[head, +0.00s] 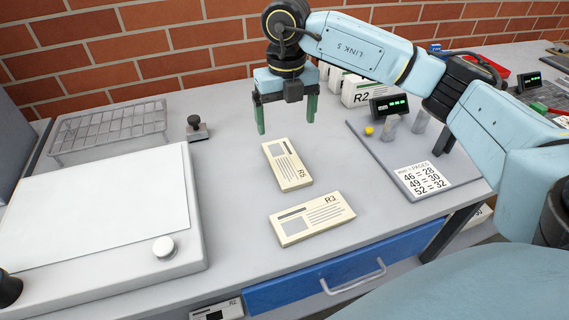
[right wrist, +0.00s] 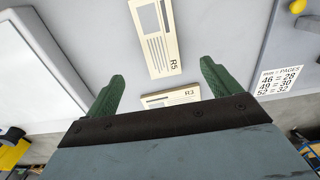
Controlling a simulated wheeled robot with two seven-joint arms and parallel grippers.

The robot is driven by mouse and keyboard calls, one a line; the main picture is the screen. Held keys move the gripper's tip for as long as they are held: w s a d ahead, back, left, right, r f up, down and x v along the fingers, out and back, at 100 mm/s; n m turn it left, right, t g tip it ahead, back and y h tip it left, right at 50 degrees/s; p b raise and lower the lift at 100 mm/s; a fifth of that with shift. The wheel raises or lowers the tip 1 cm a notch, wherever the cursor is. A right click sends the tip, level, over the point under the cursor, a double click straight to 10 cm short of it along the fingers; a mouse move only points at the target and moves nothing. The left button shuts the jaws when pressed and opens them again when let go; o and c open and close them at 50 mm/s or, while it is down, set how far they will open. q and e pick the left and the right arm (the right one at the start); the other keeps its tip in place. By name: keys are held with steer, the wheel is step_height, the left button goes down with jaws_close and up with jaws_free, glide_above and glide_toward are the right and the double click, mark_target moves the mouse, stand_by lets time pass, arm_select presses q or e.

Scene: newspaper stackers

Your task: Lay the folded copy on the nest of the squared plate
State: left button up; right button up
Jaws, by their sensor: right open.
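Two cream folded copies lie flat on the grey table: one marked R5 (head: 288,165) and, nearer me, one marked R3 (head: 311,218). Both also show in the right wrist view, R5 (right wrist: 157,38) above R3 (right wrist: 170,98). My right gripper (head: 287,122) is open and empty, its green fingers pointing down above and behind R5. In the right wrist view the gripper (right wrist: 162,75) has nothing between its fingers. A flat grey plate (head: 385,153) on the right carries small grey blocks and a yellow knob (head: 369,131). I cannot tell which part is the nest. My left gripper is not visible.
A large white board (head: 100,210) with a round knob (head: 163,247) fills the left. A wire rack (head: 110,130) and a small dark stamp-like object (head: 196,128) stand behind. A number card (head: 423,178) lies on the grey plate. Upright R2 copies (head: 362,93) stand near the wall.

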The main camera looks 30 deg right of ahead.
mark_target(286, 162)
step_height(286, 162, down, 12)
steer(key=shift+r+b, duration=0.2)
steer(key=shift+b, duration=0.3)
steer(key=shift+s, duration=0.1)
steer(key=c, duration=1.2)
